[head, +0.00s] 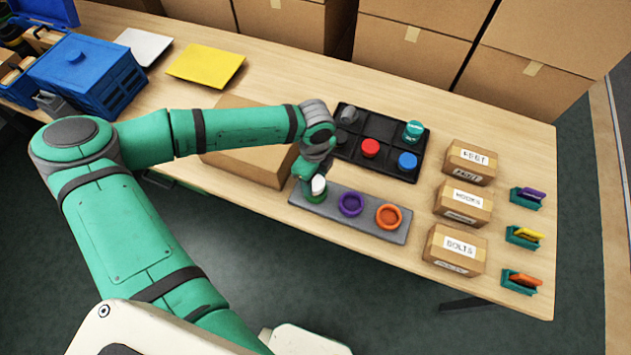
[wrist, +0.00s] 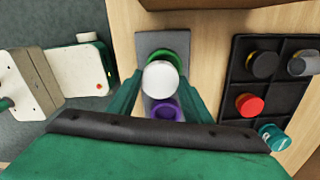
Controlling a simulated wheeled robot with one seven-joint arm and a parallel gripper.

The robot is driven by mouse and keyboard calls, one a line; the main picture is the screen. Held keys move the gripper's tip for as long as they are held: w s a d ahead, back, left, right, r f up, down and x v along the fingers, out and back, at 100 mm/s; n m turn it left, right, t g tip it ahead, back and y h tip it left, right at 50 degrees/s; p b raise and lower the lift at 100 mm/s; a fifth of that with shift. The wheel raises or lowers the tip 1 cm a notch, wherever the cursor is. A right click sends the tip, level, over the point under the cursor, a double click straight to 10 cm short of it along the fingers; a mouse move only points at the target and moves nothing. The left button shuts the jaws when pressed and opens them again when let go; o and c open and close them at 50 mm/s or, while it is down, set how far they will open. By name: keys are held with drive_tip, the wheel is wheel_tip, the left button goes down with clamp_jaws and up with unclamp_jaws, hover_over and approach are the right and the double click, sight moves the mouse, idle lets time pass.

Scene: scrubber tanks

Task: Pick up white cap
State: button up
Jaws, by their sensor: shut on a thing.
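The white cap (head: 318,184) is between the fingers of my gripper (head: 313,187), above the green ring at the left end of the grey strip. In the wrist view the white cap (wrist: 160,79) sits between the two green fingers of my gripper (wrist: 160,88), which is shut on it. The green ring (wrist: 164,58) shows just behind the cap. I cannot tell whether the cap still touches the ring.
The grey strip (head: 330,209) also bears a purple ring (head: 351,204) and an orange ring (head: 389,216). A black tray (head: 389,130) with red, blue, teal and dark items lies behind it. Labelled boxes (head: 463,203) stand at right. A cardboard box (head: 247,155) is close at left.

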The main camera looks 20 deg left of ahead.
drive_tip(key=s+a+r, duration=0.3)
drive_tip(key=s+r, duration=0.6)
drive_tip(key=s, duration=0.4)
drive_tip(key=shift+r, duration=0.15)
drive_tip(key=shift+w+d+r, duration=0.1)
drive_tip(key=shift+w+r, duration=0.05)
drive_tip(key=shift+r, duration=0.6)
drive_tip(key=shift+r, duration=0.1)
idle(0.4)
drive_tip(key=shift+r, duration=0.15)
drive_tip(key=shift+r, duration=2.35)
